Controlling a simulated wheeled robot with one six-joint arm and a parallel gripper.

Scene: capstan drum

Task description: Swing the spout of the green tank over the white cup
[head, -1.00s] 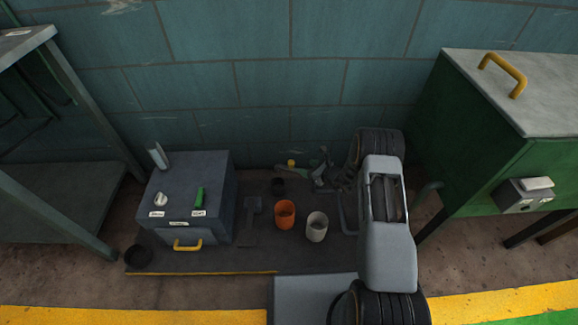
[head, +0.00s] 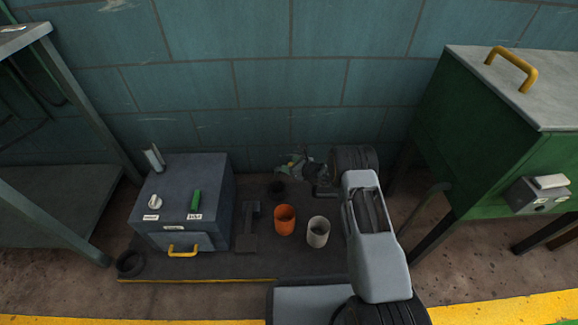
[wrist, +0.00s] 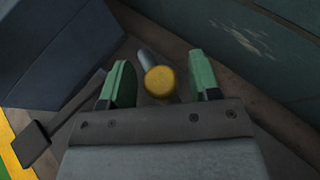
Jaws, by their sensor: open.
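The green tank (head: 470,135) stands at the right, with a grey lid and yellow handle. A grey curved pipe (head: 426,203), perhaps its spout, shows at its left side. The white cup (head: 318,232) stands upright on the dark mat, right of the orange cup (head: 284,220). My gripper (head: 292,164) is low near the back wall, behind the cups. In the wrist view my gripper (wrist: 160,64) is open, its green fingers on either side of a yellow knob (wrist: 160,82) on a grey rod. Contact cannot be told; my gripper hides the knob in the head view.
A blue-grey box (head: 182,190) with a white knob, green lever and yellow handle stands left on the mat (head: 220,268). A black ring (head: 130,262) is front left.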

